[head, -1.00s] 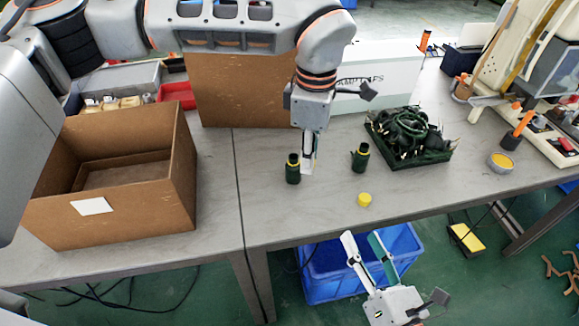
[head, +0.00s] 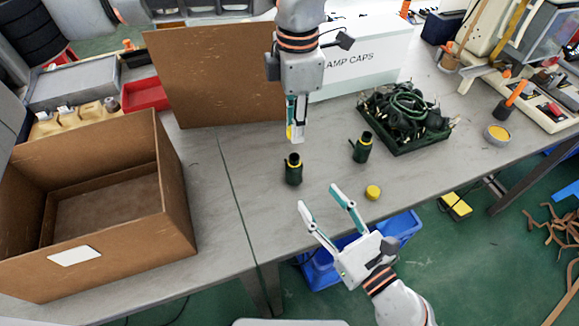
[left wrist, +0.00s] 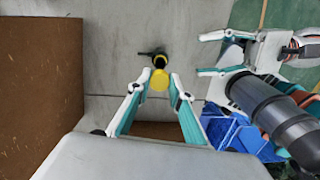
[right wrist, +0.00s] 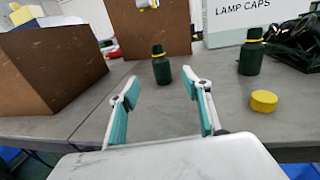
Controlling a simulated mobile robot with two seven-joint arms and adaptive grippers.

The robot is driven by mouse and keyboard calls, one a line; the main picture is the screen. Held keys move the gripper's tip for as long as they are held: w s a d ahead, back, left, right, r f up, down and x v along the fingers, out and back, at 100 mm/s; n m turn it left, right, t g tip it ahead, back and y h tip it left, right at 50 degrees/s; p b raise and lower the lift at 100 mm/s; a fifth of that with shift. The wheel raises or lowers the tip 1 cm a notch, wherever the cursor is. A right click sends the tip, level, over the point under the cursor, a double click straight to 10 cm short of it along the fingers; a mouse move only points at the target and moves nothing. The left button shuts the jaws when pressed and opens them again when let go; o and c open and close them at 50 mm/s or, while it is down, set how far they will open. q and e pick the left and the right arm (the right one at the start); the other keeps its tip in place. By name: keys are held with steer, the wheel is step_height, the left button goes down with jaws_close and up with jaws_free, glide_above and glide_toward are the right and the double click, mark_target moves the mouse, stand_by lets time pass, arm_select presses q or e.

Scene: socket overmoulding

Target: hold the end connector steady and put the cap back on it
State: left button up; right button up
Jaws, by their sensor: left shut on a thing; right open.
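Two dark green connectors with yellow rings stand upright on the table, a left one (head: 293,172) and a right one (head: 361,150). My left gripper (head: 296,138) points down and is shut on a yellow cap (left wrist: 158,80), apart from the left connector; the connector's ring (left wrist: 159,61) shows just past the cap in the left wrist view. My right gripper (head: 319,195) is open and empty at the table's front edge, its fingers toward the left connector (right wrist: 161,68). A second yellow cap (head: 372,192) lies on the table near the front edge.
A black tray (head: 424,142) of green cables stands right of the connectors. An open cardboard box (head: 175,210) is at left, a brown board (head: 215,75) and a white box marked "LAMP CAPS" (head: 375,70) behind. A blue crate (head: 405,228) is below the table edge.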

steer(key=x, duration=1.2)
steer(key=shift+d, duration=0.1)
jaws_close()
arm_select(q)
glide_above(295, 156)
steer(key=shift+f, duration=2.5)
